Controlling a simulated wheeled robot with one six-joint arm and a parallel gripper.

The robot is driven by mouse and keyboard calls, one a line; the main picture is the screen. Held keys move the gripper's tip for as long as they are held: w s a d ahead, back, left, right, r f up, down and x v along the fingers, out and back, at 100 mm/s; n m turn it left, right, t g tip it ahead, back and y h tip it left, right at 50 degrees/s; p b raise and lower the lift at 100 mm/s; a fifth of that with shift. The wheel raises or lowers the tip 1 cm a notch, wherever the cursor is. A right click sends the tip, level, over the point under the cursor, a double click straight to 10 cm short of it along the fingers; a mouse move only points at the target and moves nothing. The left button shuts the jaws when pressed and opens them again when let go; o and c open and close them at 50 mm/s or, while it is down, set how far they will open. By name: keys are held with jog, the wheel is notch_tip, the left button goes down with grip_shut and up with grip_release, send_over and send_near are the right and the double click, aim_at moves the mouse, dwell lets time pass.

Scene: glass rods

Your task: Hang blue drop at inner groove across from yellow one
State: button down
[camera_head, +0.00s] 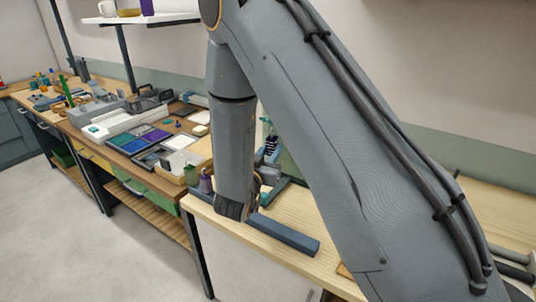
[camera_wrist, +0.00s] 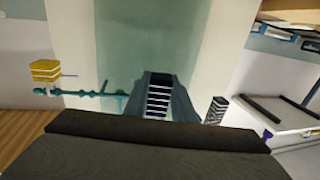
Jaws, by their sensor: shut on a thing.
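In the wrist view, the fingers of my gripper (camera_wrist: 161,76) taper away from the camera at bottom centre. A dark-and-white striped piece fills the space between them. It seems to be the blue drop (camera_wrist: 158,100), but its colour looks nearly black here. The yellow drop (camera_wrist: 45,70), striped with white, is at the left end of a teal rod (camera_wrist: 85,94) with small knobs along it. The rod's right part is hidden behind my gripper. A dark striped piece (camera_wrist: 216,110) shows just right of my gripper. In the head view my arm hides much of the work area.
In the head view, a blue-grey bar (camera_head: 284,235) lies on the wooden worktop in front of my arm. Trays with blue and purple contents (camera_head: 145,140) crowd the bench to the left. A white shelf (camera_head: 150,19) is above it.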

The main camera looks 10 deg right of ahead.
jog(key=d+b+x, duration=0.1)
jog(key=x, duration=0.5)
jog(key=shift+s+d, duration=0.15)
jog(key=shift+s, duration=0.05)
dwell(0.4)
dwell(0.7)
jog(key=shift+f+b, duration=0.5)
jog(key=shift+f, duration=0.05)
dwell(0.4)
